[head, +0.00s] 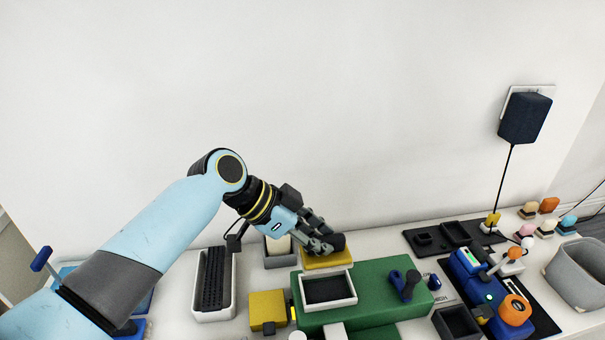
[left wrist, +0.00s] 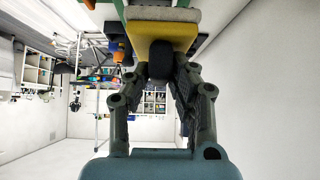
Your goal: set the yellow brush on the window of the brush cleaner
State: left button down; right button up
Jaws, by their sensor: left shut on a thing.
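The yellow brush (head: 327,260) has a flat yellow body and a dark grip; in the left wrist view its yellow body (left wrist: 160,33) carries a pale pad on the far side. My left gripper (head: 328,243) is shut on the dark grip, which shows between the fingertips in the left wrist view (left wrist: 160,75). The green box (head: 380,288) looks like the brush cleaner. A white-framed dark window (head: 328,305) lies on its top. The brush is just behind the window in the head view; I cannot tell whether it touches the box. My right gripper is not in view.
A blue-handled tool (head: 405,284) lies on the green box, right of the window. A grey bin (head: 280,259) and a white tray with a dark ribbed thing (head: 215,280) stand left. A yellow block (head: 268,308) stands at the box's left side. A blue device (head: 480,285) is at right.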

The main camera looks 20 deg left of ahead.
pick_arm(q)
jog(key=shift+s+d+f, duration=0.55)
jog(key=shift+d+f, duration=0.1)
jog(key=shift+f, duration=0.4)
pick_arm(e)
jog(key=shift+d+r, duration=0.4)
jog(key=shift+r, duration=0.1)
pick_arm(q)
notch_tip(320, 180, down, 5)
jog(key=b, duration=0.4)
jog(key=shift+f, duration=0.2)
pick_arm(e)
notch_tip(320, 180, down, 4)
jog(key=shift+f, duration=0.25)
pick_arm(q)
jog(key=shift+f, duration=0.25)
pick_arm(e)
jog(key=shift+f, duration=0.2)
pick_arm(q)
jog(key=c, duration=1.1)
grip_release()
